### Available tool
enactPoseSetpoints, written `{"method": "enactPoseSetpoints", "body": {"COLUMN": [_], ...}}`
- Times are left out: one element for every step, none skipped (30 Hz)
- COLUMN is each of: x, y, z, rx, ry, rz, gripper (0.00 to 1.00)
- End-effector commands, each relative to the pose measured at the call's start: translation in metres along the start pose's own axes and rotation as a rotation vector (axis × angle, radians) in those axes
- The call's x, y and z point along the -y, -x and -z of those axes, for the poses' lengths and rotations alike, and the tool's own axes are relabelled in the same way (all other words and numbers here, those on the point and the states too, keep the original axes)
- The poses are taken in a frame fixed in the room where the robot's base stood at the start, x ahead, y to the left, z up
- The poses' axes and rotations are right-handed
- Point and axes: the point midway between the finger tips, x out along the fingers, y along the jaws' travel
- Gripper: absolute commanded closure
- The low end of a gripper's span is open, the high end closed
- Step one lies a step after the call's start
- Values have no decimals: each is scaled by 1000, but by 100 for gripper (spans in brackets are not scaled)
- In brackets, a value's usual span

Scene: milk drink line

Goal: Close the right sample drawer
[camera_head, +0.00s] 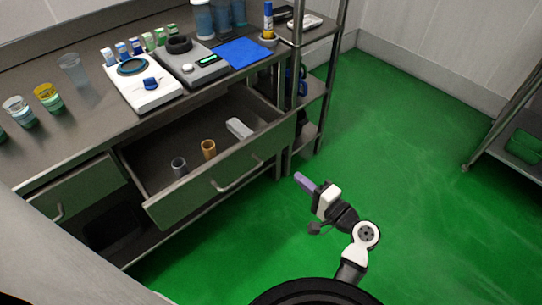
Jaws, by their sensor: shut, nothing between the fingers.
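The right sample drawer (217,190) is pulled out of the metal bench, with its bar handle (237,177) on the front panel. Inside it lie a grey cup (179,166), an orange-brown cup (208,149) and a pale block (239,128). My gripper (301,181) is to the right of the drawer front, apart from it, over the green floor. It is shut and empty, with its purple-tipped fingers pointing up and left toward the bench.
A left drawer (70,188) sits in the same bench. The bench top (80,124) carries cups, two devices (140,80) and a blue cloth (243,52). A shelf rack (311,88) stands right of the drawer. Green floor (420,140) is open to the right.

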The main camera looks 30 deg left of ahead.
Motion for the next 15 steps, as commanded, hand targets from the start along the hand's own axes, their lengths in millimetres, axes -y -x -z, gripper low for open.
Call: {"method": "enactPoseSetpoints", "body": {"x": [-4, -5, -6, -5, -5, -4, -4, -4, -3, -2, -2, -2, -1, -1, -2], "y": [7, 9, 9, 8, 5, 1, -4, -9, -16, -22, -29, -38, -45, -52, -60], "z": [-2, -3, -3, -4, -4, -4, -4, -4, -5, -5, -5, -5, -6, -5, -5], "rx": [6, 10, 13, 15, 17, 18, 18, 18, 20, 19, 19, 19, 21, 19, 20], "ry": [-24, -32, -38, -40, -41, -40, -40, -40, -40, -39, -38, -38, -37, -37, -38], "rz": [4, 7, 10, 11, 11, 12, 12, 12, 12, 12, 11, 11, 12, 12, 11], "gripper": [100, 100, 100, 100, 100, 100, 100, 100, 100, 100, 100, 100, 100, 100, 100]}}
